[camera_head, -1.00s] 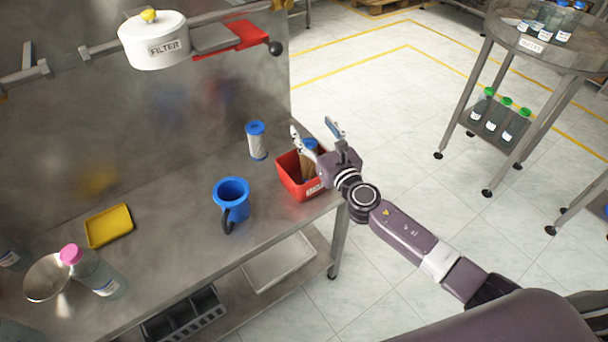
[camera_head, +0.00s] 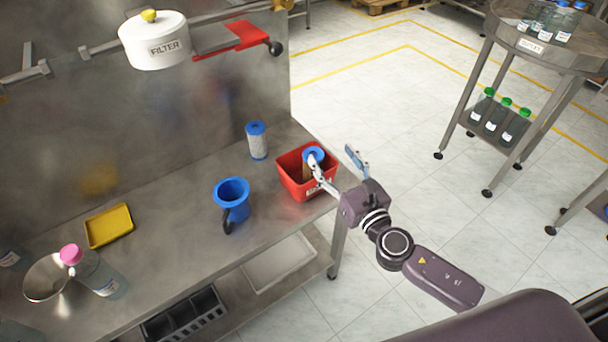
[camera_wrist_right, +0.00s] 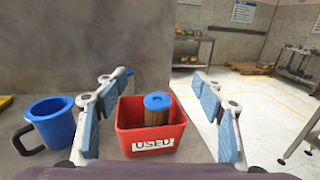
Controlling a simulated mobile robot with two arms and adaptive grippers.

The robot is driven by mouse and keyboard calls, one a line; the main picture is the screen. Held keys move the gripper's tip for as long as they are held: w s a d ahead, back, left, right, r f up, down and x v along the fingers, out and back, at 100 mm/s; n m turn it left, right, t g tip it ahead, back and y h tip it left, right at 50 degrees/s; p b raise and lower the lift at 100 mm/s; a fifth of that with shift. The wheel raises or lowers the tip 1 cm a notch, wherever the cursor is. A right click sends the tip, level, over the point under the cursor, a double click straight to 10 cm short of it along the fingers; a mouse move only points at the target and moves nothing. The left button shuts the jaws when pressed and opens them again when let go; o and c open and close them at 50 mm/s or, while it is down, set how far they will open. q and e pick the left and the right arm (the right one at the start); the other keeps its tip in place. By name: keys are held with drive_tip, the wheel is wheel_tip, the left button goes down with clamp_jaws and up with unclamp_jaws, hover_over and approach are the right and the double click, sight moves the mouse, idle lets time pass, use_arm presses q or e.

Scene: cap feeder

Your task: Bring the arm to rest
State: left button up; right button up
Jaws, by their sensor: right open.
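My right gripper (camera_head: 336,168) is open and empty at the right end of the steel bench, beside and above the red bin. In the right wrist view its two blue-padded fingers (camera_wrist_right: 160,95) are spread wide, with the red bin (camera_wrist_right: 150,144) showing between them. The bin, labelled USED, also shows in the head view (camera_head: 291,184). A brown filter cartridge with a blue cap (camera_wrist_right: 157,110) stands in the bin; in the head view a finger partly covers it. My left gripper is not in view.
On the bench are a white cartridge with a blue cap (camera_head: 257,141), a blue jug (camera_head: 232,199), a yellow tray (camera_head: 109,225), a pink-capped bottle (camera_head: 97,272) and a metal bowl (camera_head: 47,278). A white filter housing (camera_head: 154,42) hangs above. Open floor lies right of the bench.

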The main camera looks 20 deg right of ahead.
drive_tip(key=shift+s, duration=0.25)
drive_tip(key=s+d+f+m+g+h+b, duration=0.1)
drive_tip(key=s+d+f+m+g, duration=0.3)
drive_tip(key=f, duration=0.8)
drive_tip(key=s+d+f+m+g+h, duration=0.1)
drive_tip(key=s+d+f+m+h, duration=0.15)
drive_tip(key=f+m, duration=0.7)
drive_tip(key=s+d+f+m+g+b, duration=0.1)
drive_tip(key=s+d+f+m+g, duration=0.25)
drive_tip(key=f, duration=1.05)
drive_tip(key=s+a+f+m+g, duration=0.1)
drive_tip(key=s+f+m+g, duration=0.1)
drive_tip(key=s+f+m, duration=0.55)
drive_tip(key=s+a+f+m+g, duration=0.2)
drive_tip(key=s+f+g, duration=0.1)
drive_tip(key=s+f, duration=0.85)
drive_tip(key=s+a+f+m+g, duration=0.1)
drive_tip(key=s+m, duration=0.3)
drive_tip(key=s, duration=0.5)
drive_tip(key=s+a+f+m+g+b, duration=0.1)
drive_tip(key=s+a+f+m, duration=0.3)
drive_tip(key=s, duration=0.6)
drive_tip(key=shift+s+m+g+y, duration=0.35)
drive_tip(key=shift+g+y, duration=0.1)
drive_tip(key=shift+g, duration=0.2)
drive_tip(key=shift+w, duration=0.1)
